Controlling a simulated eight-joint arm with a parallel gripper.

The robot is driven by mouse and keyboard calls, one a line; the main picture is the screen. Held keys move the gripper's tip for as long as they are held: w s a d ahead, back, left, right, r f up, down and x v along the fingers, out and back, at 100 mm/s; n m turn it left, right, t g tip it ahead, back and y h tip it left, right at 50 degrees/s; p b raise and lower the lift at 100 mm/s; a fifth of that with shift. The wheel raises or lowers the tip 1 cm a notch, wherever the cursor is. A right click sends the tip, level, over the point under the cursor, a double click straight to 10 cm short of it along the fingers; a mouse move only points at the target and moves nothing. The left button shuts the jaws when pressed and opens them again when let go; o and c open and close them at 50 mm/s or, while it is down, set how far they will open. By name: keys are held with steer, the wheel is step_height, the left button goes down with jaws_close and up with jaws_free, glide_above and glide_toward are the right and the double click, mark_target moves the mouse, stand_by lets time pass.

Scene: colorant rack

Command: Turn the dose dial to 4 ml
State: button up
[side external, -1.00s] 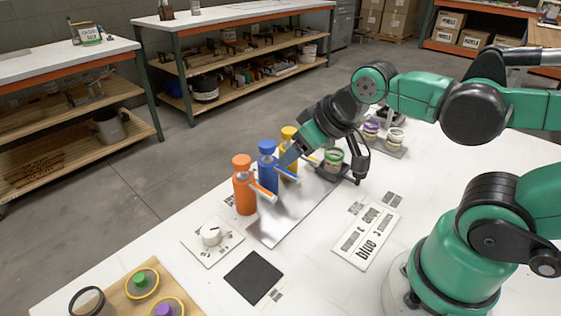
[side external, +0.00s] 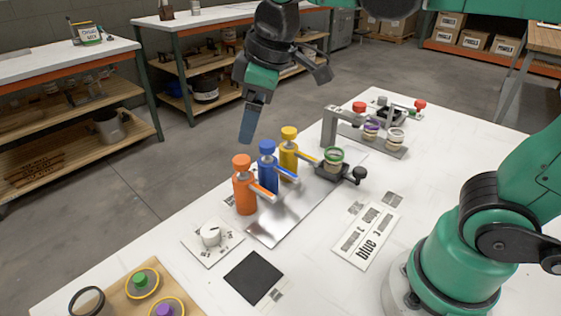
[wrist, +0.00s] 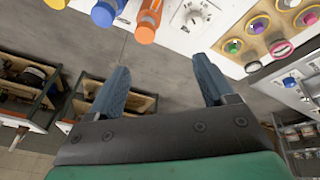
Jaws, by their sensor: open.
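The dose dial (side external: 211,234) is a white knob on a white marked plate at the front left of the table, left of the orange bottle. It also shows in the wrist view (wrist: 194,18) near the top. Its markings are too small to read surely. My gripper (side external: 247,128) is raised above and behind the bottles, well away from the dial. In the wrist view its two blue-grey fingers (wrist: 162,84) are spread apart with nothing between them.
Orange (side external: 244,186), blue (side external: 268,168) and yellow (side external: 289,155) bottles stand by a metal plate (side external: 288,218). A green-rimmed jar (side external: 333,159) sits on a dark holder. A black pad (side external: 253,277), a label card (side external: 366,236) and a wooden board (side external: 122,292) lie nearby.

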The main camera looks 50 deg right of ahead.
mark_target(210, 230)
steer(key=w+a+f+n+g, duration=0.2)
steer(key=w+a+n+g, duration=0.2)
steer(key=a+n, duration=0.45)
steer(key=shift+h, duration=0.3)
step_height(210, 230, down, 18)
steer(key=shift+d+f, duration=0.15)
jaws_close()
